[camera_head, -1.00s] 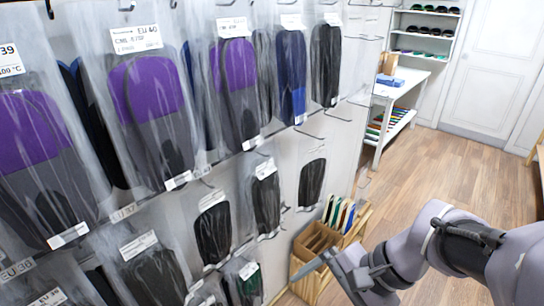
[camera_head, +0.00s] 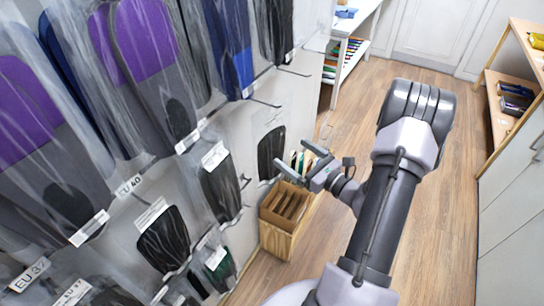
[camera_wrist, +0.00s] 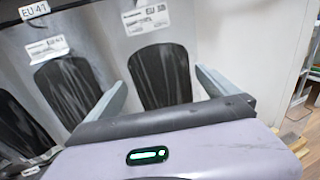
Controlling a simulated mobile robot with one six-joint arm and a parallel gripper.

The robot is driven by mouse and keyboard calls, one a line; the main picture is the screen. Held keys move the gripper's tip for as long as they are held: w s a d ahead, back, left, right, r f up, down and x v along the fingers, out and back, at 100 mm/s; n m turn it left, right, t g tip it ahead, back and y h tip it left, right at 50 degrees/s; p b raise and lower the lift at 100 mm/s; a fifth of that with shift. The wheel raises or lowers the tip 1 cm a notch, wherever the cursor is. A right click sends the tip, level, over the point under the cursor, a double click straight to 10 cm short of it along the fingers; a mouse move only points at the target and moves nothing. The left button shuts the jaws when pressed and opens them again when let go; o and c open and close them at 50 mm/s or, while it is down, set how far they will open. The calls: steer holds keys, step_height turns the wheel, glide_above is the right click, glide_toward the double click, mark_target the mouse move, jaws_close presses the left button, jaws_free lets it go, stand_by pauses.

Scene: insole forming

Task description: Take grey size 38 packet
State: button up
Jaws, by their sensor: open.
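A packet with a dark grey insole (camera_wrist: 160,78) hangs straight ahead in the wrist view. Its white label appears to read EU 38, though the last digit is blurred. It is probably the dark packet (camera_head: 271,150) just left of my gripper in the head view. My gripper (camera_head: 300,157) is open and empty, close to the wall rack. In the wrist view, the fingers of my gripper (camera_wrist: 162,82) stand either side of the packet's insole, with no visible contact.
Another dark packet (camera_wrist: 68,90) hangs left of it, near an EU 41 tag (camera_wrist: 34,10). Purple-grey packets (camera_head: 133,45) hang higher on the rack. A wooden crate (camera_head: 278,238) stands below my gripper. Shelving (camera_head: 505,105) stands at the right; the floor (camera_head: 440,230) between is clear.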

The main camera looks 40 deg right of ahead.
mark_target(277, 143)
steer(key=w, duration=0.3)
steer(key=w+a+b, duration=0.1)
steer(key=w, duration=0.2)
steer(key=shift+a+r, duration=0.1)
steer(key=shift+r, duration=0.05)
jaws_close()
